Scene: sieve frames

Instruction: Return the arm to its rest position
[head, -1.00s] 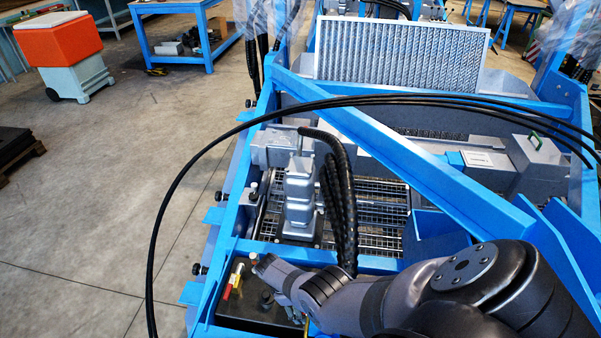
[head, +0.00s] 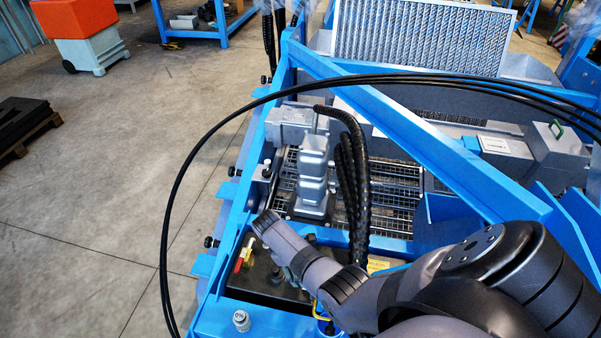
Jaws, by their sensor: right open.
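My right arm comes in from the lower right and bends to the left. My right gripper (head: 273,236) is at its far end, over the black panel (head: 245,288) at the near left corner of the blue machine frame (head: 420,160). It is open, and I see nothing held in it. Its fingers are small and partly merge with the dark panel behind. My left gripper is not in view.
A grey motor unit (head: 312,180) and black ribbed hoses (head: 355,180) stand just beyond the gripper. Black cables (head: 185,170) arch across the view. A red-handled valve (head: 245,255) and a white knob (head: 241,321) are close by.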

